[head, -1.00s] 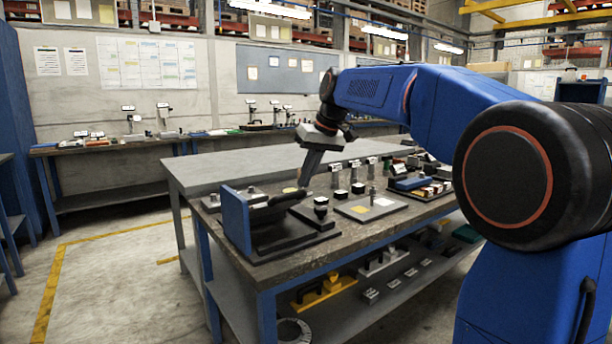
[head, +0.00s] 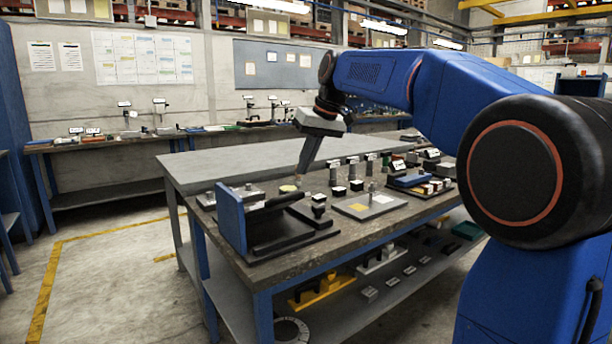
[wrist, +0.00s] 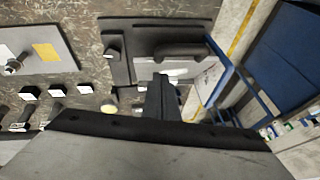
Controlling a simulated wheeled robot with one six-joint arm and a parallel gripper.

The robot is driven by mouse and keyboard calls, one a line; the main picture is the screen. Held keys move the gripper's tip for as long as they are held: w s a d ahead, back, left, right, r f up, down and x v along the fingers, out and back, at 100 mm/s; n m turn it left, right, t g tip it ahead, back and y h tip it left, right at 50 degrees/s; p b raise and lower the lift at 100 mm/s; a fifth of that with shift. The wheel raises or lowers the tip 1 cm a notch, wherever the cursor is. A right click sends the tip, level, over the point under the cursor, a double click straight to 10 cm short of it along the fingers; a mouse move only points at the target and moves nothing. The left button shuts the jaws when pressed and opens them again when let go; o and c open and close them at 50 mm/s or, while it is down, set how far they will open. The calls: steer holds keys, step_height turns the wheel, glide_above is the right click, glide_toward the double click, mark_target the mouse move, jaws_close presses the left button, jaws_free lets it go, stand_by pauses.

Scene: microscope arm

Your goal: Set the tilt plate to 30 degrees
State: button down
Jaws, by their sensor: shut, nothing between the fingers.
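The tilt fixture (head: 290,238) stands on the near left corner of the workbench. It has a black base, a blue upright side panel (head: 231,220) and a dark bar-like handle (head: 284,201). I cannot read a tilt angle or scale. In the wrist view, the black base (wrist: 122,68) and rounded dark handle (wrist: 185,49) lie beyond my fingers, with the blue panel at their right. My gripper (head: 301,183) points down behind the fixture and is shut and empty. In the wrist view, its dark fingers (wrist: 162,92) partly cover the fixture; contact cannot be told.
A grey plate with a yellow patch (head: 356,209) lies right of the fixture. Several small black blocks and posts (head: 338,190) stand behind it. A yellow disc (head: 289,188) lies near my fingertips. The bench's lower shelf (head: 345,310) holds a yellow tool.

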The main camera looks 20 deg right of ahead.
steer(key=s+v, duration=0.1)
steer(key=v, duration=0.9)
steer(key=s+f+m+h, duration=0.1)
steer(key=s+f, duration=1.5)
steer(key=f, duration=0.3)
steer(key=s+d+f+m+t+h, duration=0.1)
steer(key=s+f+h, duration=0.1)
steer(key=s+f, duration=1.5)
steer(key=shift+f, duration=0.85)
steer(key=shift+d, duration=0.15)
